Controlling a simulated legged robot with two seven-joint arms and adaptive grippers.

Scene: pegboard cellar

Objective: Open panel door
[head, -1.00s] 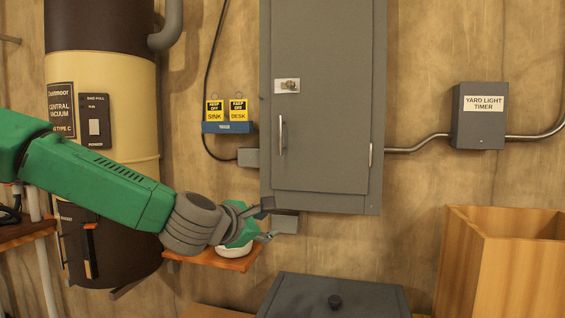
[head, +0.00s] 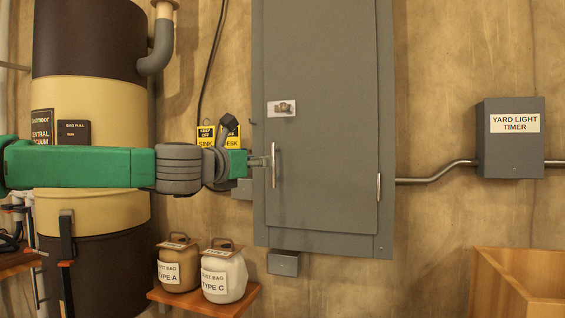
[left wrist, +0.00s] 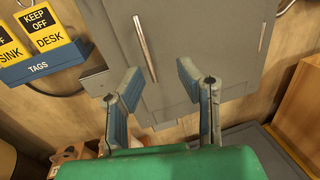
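The grey panel door (head: 325,150) is on a wall cabinet and looks closed. My right gripper is not in view.
Yellow keep-off tags (left wrist: 50,30) hang in a blue rack left of the cabinet. Two dust-bag jars (head: 222,277) stand on a small wooden shelf below the arm. A yard light timer box (head: 510,138) and a wooden box (head: 518,285) are at the right.

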